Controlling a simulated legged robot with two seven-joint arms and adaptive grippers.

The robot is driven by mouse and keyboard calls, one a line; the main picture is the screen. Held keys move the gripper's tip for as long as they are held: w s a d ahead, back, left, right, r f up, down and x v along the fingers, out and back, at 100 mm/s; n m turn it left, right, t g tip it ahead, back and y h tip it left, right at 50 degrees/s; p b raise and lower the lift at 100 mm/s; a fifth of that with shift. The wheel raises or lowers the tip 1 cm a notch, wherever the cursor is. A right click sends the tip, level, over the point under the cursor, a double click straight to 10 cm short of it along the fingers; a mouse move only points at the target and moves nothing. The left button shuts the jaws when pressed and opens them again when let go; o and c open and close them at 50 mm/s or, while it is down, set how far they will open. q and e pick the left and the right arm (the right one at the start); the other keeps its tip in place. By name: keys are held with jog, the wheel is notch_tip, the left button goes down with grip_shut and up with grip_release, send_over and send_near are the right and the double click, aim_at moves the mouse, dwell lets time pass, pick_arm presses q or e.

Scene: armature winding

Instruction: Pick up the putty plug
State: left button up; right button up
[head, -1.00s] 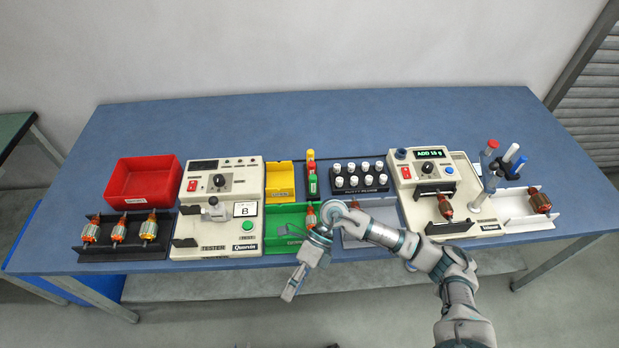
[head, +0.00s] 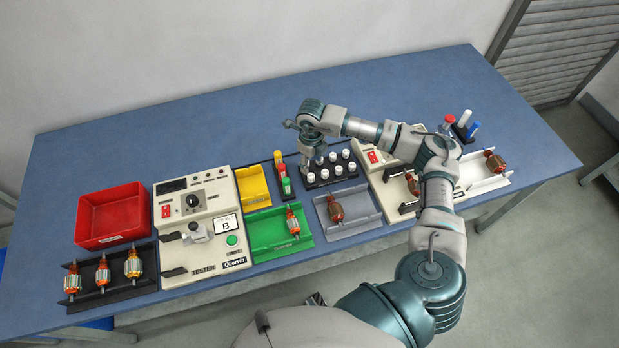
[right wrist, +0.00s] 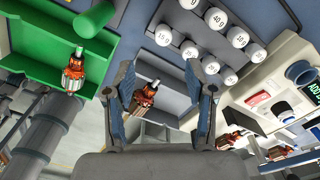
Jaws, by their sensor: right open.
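The putty plugs are several white capped plugs standing in a dark rack (head: 335,179) behind the grey tray. In the right wrist view the white plugs (right wrist: 215,18) show round tops with printed numbers, at the upper right. My right gripper (head: 311,160) hangs over the left end of the rack and hides part of it. In the right wrist view the gripper (right wrist: 167,80) is open, with no plug between its two fingers. An armature on the grey tray shows beyond the gap between them. My left gripper is not in view.
The grey tray (head: 365,209) and green tray (head: 270,238) each hold an armature. The tester (head: 205,255), yellow bin (head: 252,188) and red bin (head: 112,215) are further left. The table's back is clear.

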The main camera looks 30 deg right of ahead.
send_over(312, 177)
jog(key=s+a, duration=0.1)
notch_tip(312, 177, down, 4)
jog(key=f, duration=0.1)
jog(key=shift+s+d+f, duration=0.25)
jog(key=shift+d+f, duration=0.05)
jog(key=shift+f, duration=0.05)
jog(key=f, duration=0.3)
jog(key=shift+w+a+f+p, duration=0.15)
jog(key=shift+a+f+p, duration=0.1)
jog(key=shift+f+p, duration=0.15)
jog(key=shift+w+a+f, duration=0.1)
jog(key=shift+a+f, duration=0.1)
jog(key=shift+f, duration=0.15)
jog(key=shift+d+r, duration=0.1)
jog(key=shift+d, duration=0.05)
jog(key=c, duration=0.9)
jog(key=shift+d, duration=0.15)
jog(key=shift+c, duration=0.3)
